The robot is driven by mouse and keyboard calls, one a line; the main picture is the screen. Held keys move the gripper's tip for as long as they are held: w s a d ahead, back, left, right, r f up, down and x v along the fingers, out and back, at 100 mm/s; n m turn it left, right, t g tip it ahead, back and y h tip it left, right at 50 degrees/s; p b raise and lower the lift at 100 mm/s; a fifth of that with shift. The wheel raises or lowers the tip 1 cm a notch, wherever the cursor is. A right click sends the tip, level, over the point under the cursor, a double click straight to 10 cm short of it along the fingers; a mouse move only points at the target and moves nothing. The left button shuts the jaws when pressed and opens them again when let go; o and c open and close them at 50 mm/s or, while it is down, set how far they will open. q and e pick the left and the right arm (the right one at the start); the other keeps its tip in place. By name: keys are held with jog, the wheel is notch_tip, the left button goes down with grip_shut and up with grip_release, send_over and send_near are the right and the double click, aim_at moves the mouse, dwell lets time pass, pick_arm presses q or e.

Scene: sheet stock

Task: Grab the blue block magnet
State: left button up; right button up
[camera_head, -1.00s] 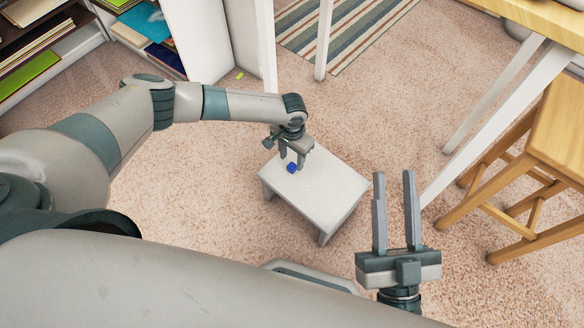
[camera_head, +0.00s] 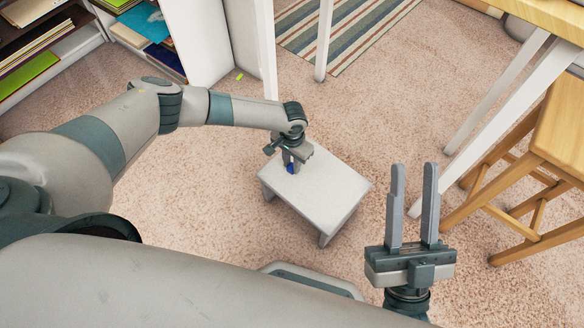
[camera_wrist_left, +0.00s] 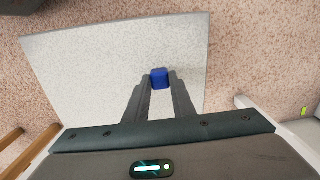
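The blue block magnet (camera_head: 291,168) is small and sits on the white stool top (camera_head: 330,185). My left gripper (camera_head: 290,167) points down at it, its fingers low around the block. In the left wrist view, the blue block (camera_wrist_left: 160,78) lies between the two fingertips of my left gripper (camera_wrist_left: 160,82), with hardly any gap visible on either side. Whether the fingers press on it cannot be told. My right gripper (camera_head: 414,172) points up, open and empty, right of the stool and apart from it.
A wooden stool (camera_head: 560,130) and a table with white legs (camera_head: 490,115) stand at the right. A bookshelf (camera_head: 60,60) is at the upper left. A striped rug (camera_head: 350,30) lies at the back. Bare carpet surrounds the white stool.

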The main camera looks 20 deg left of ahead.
aim_at(292, 167)
pick_arm(q)
jog(key=c, duration=0.3)
jog(key=shift+c, duration=0.2)
jog(key=shift+r, duration=0.1)
